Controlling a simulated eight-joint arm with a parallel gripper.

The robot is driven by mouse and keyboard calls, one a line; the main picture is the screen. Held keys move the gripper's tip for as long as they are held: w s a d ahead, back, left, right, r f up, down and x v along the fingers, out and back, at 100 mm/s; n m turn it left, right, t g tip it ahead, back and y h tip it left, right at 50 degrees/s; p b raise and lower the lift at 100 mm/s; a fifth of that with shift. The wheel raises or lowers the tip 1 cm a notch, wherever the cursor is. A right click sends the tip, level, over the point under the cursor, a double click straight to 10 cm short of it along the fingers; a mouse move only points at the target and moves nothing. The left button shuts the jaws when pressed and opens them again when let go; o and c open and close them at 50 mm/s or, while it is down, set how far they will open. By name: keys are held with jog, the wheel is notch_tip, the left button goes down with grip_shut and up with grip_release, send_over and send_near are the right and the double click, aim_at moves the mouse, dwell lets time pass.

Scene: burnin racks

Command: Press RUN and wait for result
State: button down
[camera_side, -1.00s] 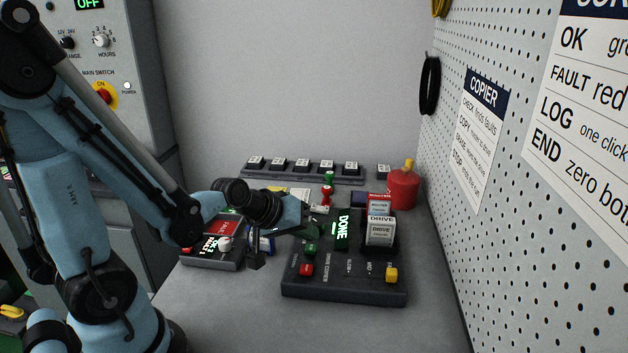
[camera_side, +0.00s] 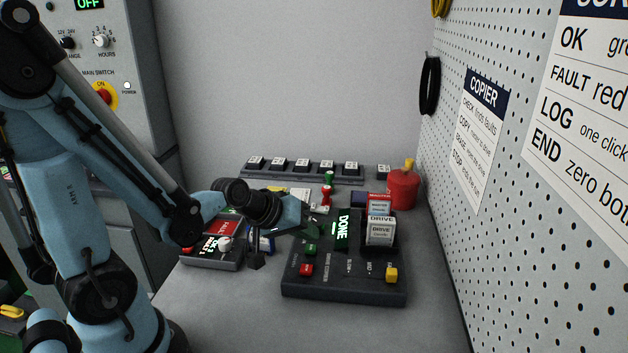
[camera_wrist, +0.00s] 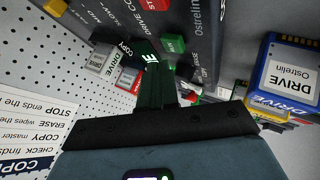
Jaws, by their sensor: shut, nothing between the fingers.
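The dark copier box (camera_side: 345,290) stands on the bench in the side view. The wrist view shows the green button (camera_wrist: 172,43) apart from my gripper's dark body, and part of the lit sign. A white DRIVE cartridge (camera_side: 380,232) and a red MASTER cartridge (camera_side: 378,204) stand in the box.
A blue Ostrelin drive (camera_wrist: 288,72) shows in the wrist view. The front bench is clear.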

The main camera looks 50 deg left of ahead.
aim_at(307, 249)
jog(key=shift+f, duration=0.1)
dwell(0.3)
jog(key=shift+f, duration=0.35)
jog(key=shift+f, duration=0.45)
dwell(0.6)
jog(key=shift+r, duration=0.9)
jog(key=shift+r, duration=2.5)
jog(key=shift+d, duration=0.1)
